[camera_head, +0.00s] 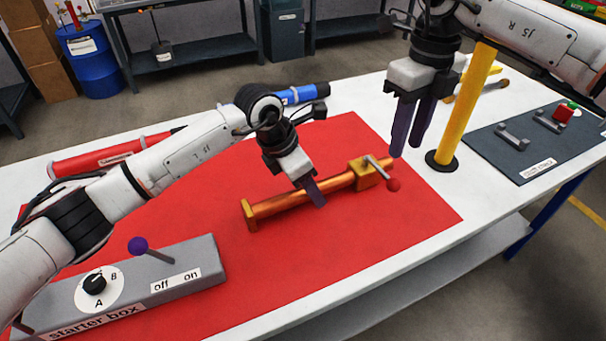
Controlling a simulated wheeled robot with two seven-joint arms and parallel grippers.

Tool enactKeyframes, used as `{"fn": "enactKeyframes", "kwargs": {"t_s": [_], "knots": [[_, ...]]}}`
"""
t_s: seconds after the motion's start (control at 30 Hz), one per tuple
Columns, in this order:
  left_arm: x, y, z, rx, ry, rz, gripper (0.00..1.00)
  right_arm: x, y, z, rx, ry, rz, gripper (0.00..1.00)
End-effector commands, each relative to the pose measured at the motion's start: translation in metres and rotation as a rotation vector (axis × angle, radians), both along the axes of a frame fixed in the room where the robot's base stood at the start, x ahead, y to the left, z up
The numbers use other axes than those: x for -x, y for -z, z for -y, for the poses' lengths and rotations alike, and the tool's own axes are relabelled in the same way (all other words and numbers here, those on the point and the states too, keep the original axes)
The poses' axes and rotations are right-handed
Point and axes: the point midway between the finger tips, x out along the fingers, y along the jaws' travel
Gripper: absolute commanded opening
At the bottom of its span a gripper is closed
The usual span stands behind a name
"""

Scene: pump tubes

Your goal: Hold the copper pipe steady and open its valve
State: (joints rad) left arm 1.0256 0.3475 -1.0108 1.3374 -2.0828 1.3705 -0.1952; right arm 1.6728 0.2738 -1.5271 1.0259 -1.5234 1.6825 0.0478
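The copper pipe (277,204) lies slanted on the red mat, with a square flange at its left end. Its valve block (359,170) is near the right end and carries a grey lever (377,167) with a red knob (393,184). My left gripper (317,195) points down at the middle of the pipe, with a purple finger across its near side. The other finger is hidden, so its grip cannot be told. My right gripper (407,151) is open and empty, fingers pointing down, just beyond the knob by the pipe's right end.
A grey starter box (209,262) with a purple-knobbed lever stands front left. A yellow post (466,105) rises right of my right gripper. A red cylinder (88,158) and a blue one (298,95) lie behind. A dark tool tray (500,165) is right. The red mat's front (330,265) is clear.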

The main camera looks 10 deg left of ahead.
Motion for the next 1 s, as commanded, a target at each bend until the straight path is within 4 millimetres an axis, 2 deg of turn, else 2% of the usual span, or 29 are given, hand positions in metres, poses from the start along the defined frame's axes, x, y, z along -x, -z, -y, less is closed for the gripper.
{"fn": "enactKeyframes", "kwargs": {"t_s": [0.37,0.63,0.67,0.77,0.93,1.0], "knots": [[-0.0013,0.0055,0.0021,0.0,0.0,0.001,0.49,0.0,0.0,0.0,0.0,0.0,0.0,0.31],[-0.0013,0.0052,0.002,0.001,0.0,0.001,0.04,0.0,0.0,0.0,0.0,0.0,0.0,0.31],[-0.0013,0.0052,0.002,0.001,0.0,0.001,0.0,0.0,0.0,0.0,0.0,0.0,0.0,0.31],[-0.0014,0.0051,0.0019,0.001,-0.001,0.0,0.0,0.0,0.0,0.0,0.0,0.0,0.0,0.31],[-0.0014,0.005,0.0018,0.001,-0.001,0.0,0.0,0.0001,0.0,-0.0001,0.0,0.001,0.0,0.03],[-0.0014,0.005,0.0018,0.001,-0.001,0.0,0.0,0.0012,0.0006,-0.0007,0.002,0.01,0.001,0.0]]}}
